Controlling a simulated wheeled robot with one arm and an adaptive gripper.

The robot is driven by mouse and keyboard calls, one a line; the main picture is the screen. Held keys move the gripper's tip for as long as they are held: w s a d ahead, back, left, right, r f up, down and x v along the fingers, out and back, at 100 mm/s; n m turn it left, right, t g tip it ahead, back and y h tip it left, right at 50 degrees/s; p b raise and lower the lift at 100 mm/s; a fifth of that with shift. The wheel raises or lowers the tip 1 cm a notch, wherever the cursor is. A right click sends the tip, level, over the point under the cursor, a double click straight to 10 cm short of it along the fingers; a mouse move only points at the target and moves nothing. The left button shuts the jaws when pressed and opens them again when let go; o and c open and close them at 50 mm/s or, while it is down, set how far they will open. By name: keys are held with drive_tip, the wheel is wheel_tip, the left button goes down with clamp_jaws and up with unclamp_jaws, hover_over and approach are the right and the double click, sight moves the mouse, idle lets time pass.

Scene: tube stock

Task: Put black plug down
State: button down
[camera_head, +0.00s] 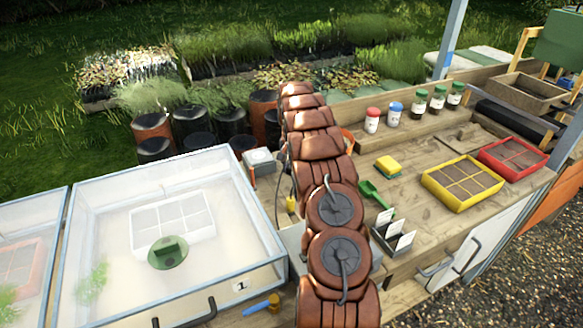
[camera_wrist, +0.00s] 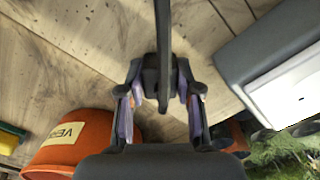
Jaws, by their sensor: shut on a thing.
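The black plug (camera_wrist: 164,92) is between my gripper's fingers in the wrist view, with a straight dark cable or stem (camera_wrist: 163,35) running up from it. My gripper (camera_wrist: 164,100) is shut on it, with one finger on each side. Wooden boards lie beneath; I cannot tell whether the plug touches them. In the head view my brown segmented arm hides the gripper and the plug.
An orange container (camera_wrist: 72,145) and a grey box with a white face (camera_wrist: 285,75) flank my gripper. Right of my arm are a sponge (camera_head: 388,165), a green scoop (camera_head: 375,193), jars (camera_head: 396,113) and a yellow tray (camera_head: 462,183). A glazed frame (camera_head: 255,262) stands left.

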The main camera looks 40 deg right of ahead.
drive_tip(key=c, duration=0.8)
unclamp_jaws()
drive_tip(key=shift+r, duration=0.1)
drive_tip(key=shift+r+p, duration=0.7)
drive_tip(key=shift+w+r+b, duration=0.1)
drive_tip(key=shift+r+b, duration=0.2)
drive_tip(key=shift+b, duration=0.3)
wheel_tip(320, 180, up, 11)
drive_tip(key=b, duration=0.3)
